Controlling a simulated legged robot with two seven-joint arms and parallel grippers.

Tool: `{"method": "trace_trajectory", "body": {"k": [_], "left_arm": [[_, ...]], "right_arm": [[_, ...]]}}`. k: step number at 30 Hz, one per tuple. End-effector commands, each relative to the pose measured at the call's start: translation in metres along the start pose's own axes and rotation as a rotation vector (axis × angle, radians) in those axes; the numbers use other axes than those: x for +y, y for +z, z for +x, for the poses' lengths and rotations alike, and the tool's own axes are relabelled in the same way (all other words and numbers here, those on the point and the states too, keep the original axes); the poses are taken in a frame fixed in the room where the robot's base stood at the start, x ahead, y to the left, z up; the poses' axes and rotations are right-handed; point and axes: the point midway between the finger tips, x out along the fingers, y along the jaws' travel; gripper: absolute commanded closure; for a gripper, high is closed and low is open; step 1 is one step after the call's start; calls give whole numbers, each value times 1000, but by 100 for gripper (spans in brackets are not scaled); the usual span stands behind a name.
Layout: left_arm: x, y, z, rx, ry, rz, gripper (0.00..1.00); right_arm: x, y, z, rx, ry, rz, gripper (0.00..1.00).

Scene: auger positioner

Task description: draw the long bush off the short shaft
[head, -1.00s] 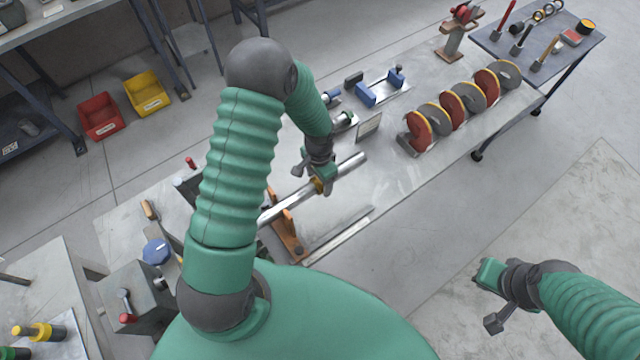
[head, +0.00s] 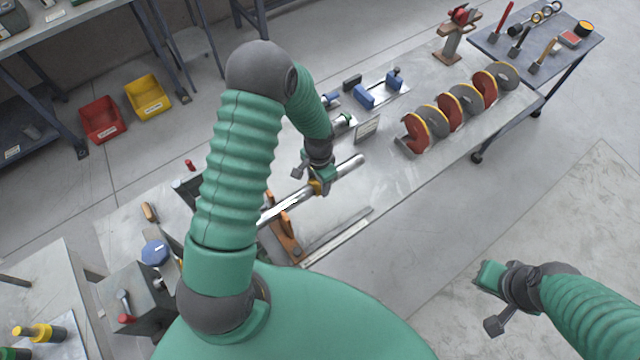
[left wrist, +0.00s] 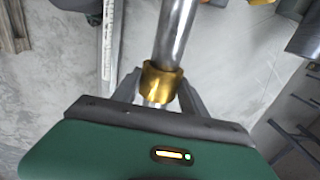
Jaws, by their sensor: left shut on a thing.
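A bright steel shaft (head: 347,166) lies slanting above the long bench, its far end free at the upper right. A short brass-coloured bush (head: 315,187) is around it, part way along; in the left wrist view the bush (left wrist: 161,82) shows between the fingers, with shaft (left wrist: 176,35) running on beyond it. My left gripper (head: 317,185) is shut on this bush. Whether it is the long bush I cannot tell. The shaft's near end is hidden behind my left arm. My right gripper (head: 487,280) is away over the floor at the right, touching nothing; its jaw opening is unclear.
An orange-brown support (head: 284,235) stands under the shaft. Red and grey discs (head: 450,108) stand in a row along the bench (head: 375,185). A blue fixture (head: 378,92) and a small upright plate (head: 367,127) lie beyond the gripper. Bare bench lies right of the shaft.

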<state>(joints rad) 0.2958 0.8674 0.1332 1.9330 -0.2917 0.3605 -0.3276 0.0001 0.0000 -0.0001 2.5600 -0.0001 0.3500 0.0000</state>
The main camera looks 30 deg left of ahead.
Motion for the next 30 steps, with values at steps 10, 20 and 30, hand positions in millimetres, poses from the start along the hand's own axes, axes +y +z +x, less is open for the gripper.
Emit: {"method": "trace_trajectory", "body": {"k": [10, 20, 30], "left_arm": [[-1, -18, 0, 3, -2, 2, 90], [-1, -37, 0, 3, -2, 0, 90], [0, -58, 0, 4, -2, 0, 90]], "right_arm": [[0, 1, 3, 0, 0, 0, 100], [0, 2, 7, 0, 0, 0, 100], [0, 3, 11, 0, 0, 0, 100]]}}
